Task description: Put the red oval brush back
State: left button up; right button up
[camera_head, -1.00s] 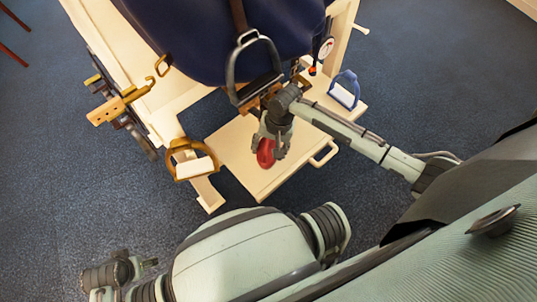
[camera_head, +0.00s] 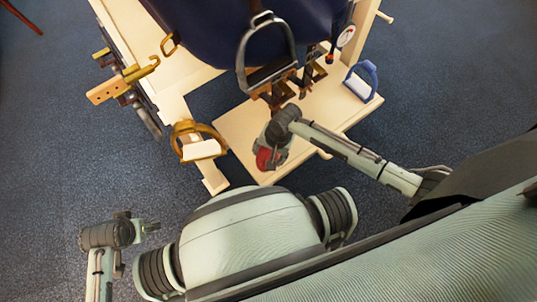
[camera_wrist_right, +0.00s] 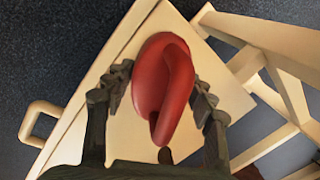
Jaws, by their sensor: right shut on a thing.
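The red oval brush (camera_head: 264,158) is between the fingers of my right gripper (camera_head: 272,153), over the front part of a cream shelf board (camera_head: 238,135). In the right wrist view the brush (camera_wrist_right: 150,80) fills the space between the dark fingers, with the cream board behind it. My right gripper is shut on it. Whether the brush touches the board cannot be told. My left gripper (camera_head: 148,226) is at the lower left, away from the stand. Its fingers are too small to read.
A dark blue saddle (camera_head: 215,50) sits above the board on a cream stand. Carpet (camera_head: 70,190) is clear at left.

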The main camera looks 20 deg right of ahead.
pick_arm(q)
jog(key=shift+r, duration=0.15)
pick_arm(e)
jog(key=shift+f, duration=0.4)
jog(key=o, duration=1)
pick_arm(q)
jog(key=f+p, duration=0.1)
jog(key=f, duration=0.2)
jog(key=shift+s+f+p, duration=0.4)
pick_arm(e)
jog(key=r, duration=0.5)
jog(key=d+r, duration=0.1)
jog(key=r, duration=0.1)
jog(key=shift+s+r, duration=0.35)
jog(key=shift+s, duration=0.05)
